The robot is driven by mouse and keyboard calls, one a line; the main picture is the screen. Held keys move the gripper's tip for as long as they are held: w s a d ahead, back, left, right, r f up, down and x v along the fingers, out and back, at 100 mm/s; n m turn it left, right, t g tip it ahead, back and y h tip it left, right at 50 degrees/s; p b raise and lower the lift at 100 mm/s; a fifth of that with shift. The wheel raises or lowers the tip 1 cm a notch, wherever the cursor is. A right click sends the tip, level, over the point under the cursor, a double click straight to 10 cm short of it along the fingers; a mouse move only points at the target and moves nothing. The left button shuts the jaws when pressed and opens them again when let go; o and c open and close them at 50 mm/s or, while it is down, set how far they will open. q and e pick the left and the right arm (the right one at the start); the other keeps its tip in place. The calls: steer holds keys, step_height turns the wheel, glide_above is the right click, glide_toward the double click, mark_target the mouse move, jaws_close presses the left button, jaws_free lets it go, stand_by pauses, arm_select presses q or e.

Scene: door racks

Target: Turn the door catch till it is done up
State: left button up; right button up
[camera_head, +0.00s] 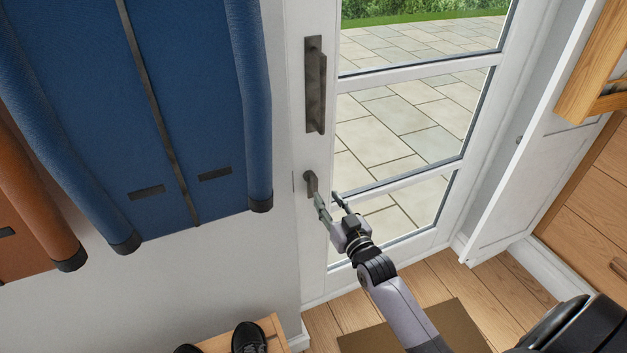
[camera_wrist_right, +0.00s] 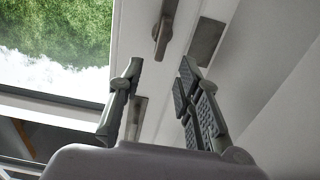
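The door catch (camera_head: 311,184) is a small dark metal turn piece on the white door's left stile, below the long handle. In the right wrist view the catch (camera_wrist_right: 164,30) shows as a lever lying just beyond my fingertips, roughly between their lines. My right gripper (camera_head: 329,199) is open and empty, just below and right of the catch; its fingers also show spread in the wrist view (camera_wrist_right: 159,76). I cannot tell whether a fingertip touches the catch. The white door (camera_head: 319,230) has glass panes. My left gripper is not in view.
A long dark handle (camera_head: 315,85) is above the catch. Blue padded panels (camera_head: 100,90) hang on the wall at left. Shoes (camera_head: 249,338) rest on a wooden bench below. A white panel (camera_head: 530,150) stands at right. A dark plate (camera_wrist_right: 206,42) shows beside the catch.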

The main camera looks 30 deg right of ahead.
mark_target(316, 183)
steer(key=w, duration=0.9)
steer(key=shift+d, duration=0.25)
steer(key=shift+c, duration=0.4)
jaws_close()
